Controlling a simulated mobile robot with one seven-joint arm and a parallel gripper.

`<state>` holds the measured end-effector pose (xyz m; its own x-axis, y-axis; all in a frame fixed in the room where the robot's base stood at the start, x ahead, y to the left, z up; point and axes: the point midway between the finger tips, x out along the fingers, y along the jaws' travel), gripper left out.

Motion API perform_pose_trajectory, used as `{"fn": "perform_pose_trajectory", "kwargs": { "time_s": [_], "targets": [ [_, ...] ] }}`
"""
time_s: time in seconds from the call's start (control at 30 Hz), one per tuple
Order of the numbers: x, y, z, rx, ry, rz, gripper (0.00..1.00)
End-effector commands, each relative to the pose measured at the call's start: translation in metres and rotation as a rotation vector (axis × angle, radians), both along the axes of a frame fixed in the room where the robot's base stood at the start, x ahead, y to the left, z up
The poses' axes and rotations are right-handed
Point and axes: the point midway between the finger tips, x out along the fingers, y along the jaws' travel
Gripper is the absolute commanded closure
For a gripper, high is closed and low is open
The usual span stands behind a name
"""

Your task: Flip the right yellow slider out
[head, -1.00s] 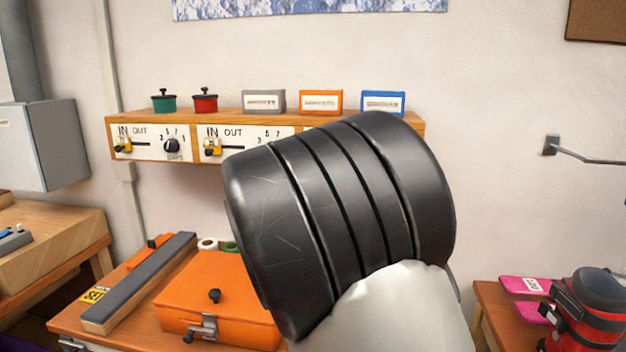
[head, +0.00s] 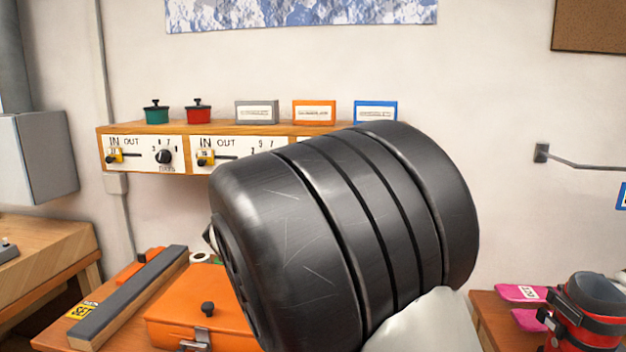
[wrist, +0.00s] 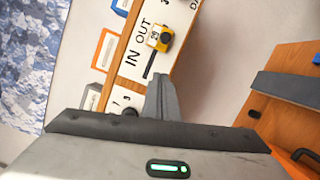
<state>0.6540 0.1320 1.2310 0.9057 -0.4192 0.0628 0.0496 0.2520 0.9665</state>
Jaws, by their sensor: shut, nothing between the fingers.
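The right yellow slider (wrist: 160,38) shows in the wrist view on a white panel marked IN and OUT. Its handle stands by the OUT label, with the dark slot (wrist: 149,68) bare toward the IN side. My gripper (wrist: 160,78) is shut and empty, its tips near the IN end of the slot, apart from the handle. In the head view my arm hides this slider. The left yellow slider (head: 115,156) and the middle yellow slider (head: 206,157) show there, both at the IN end of their slots.
A wooden shelf (head: 145,129) carries the panels, two pots, and grey, orange and blue (head: 375,111) boxes on top. A black knob (wrist: 130,112) lies close to my gripper. Below is a bench with an orange case (head: 185,312) and a grey-topped bar (head: 130,292).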

Motion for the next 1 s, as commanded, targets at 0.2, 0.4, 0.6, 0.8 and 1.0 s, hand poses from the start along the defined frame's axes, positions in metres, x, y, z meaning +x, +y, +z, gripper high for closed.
{"fn": "perform_pose_trajectory", "kwargs": {
  "time_s": [0.2, 0.4, 0.6, 0.8, 1.0],
  "targets": [
    [-0.036, 0.018, -0.003, 0.0, 0.002, 0.004, 1.0],
    [-0.049, 0.024, -0.004, -0.001, 0.003, 0.003, 1.0],
    [-0.05, 0.025, -0.004, -0.001, 0.002, 0.003, 1.0],
    [-0.051, 0.018, -0.005, 0.01, 0.009, -0.009, 1.0],
    [-0.076, -0.066, -0.025, 0.19, 0.114, -0.171, 1.0]
  ]
}}
